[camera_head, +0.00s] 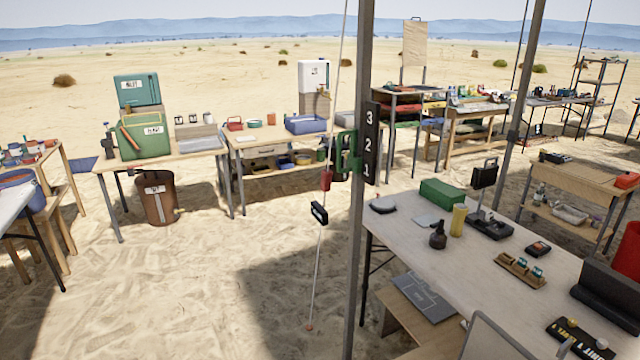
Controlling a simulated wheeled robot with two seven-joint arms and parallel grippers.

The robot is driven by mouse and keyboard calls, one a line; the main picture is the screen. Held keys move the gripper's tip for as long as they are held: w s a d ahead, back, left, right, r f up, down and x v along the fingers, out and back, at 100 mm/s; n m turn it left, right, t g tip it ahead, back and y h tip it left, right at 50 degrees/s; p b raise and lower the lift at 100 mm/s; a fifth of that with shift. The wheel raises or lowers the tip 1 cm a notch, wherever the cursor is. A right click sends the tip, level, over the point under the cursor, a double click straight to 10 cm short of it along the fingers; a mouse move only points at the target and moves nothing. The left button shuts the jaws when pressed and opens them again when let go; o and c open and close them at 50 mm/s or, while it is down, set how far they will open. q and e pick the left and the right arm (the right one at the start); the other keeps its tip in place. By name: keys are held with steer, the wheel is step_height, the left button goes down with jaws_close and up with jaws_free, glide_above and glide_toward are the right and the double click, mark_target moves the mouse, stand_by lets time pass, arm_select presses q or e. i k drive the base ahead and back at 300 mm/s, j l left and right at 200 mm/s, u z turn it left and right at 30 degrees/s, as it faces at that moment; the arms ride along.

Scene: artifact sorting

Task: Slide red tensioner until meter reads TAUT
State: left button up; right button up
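A red tensioner (326,180) sits on a thin slanted guy line (316,262) that runs from the top of the picture down to a small orange-red anchor (309,327) in the sand. Below the tensioner, a small black box with a pale display (319,213) is on the same line and looks like the meter. Its reading is too small to make out. Neither of my grippers shows in the head view.
A metal pole (357,250) stands just right of the line, with a green bracket (346,146) and a black plate marked 3, 2, 1 (370,144). A cluttered table (400,235) stands on the right. Open sand (220,270) lies left of the line.

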mark_target(326, 178)
steer(key=i+j+z, duration=0.15)
steer(key=j, duration=0.3)
steer(key=i+j+z, duration=0.15)
steer(key=j, duration=0.3)
steer(key=i+j+z, duration=0.2)
steer(key=j, duration=0.3)
steer(key=j+z, duration=0.15)
steer(key=j, duration=0.35)
steer(key=i+u, duration=0.1)
steer(key=i, duration=0.75)
steer(key=i+l+u, duration=0.15)
steer(key=i, duration=0.7)
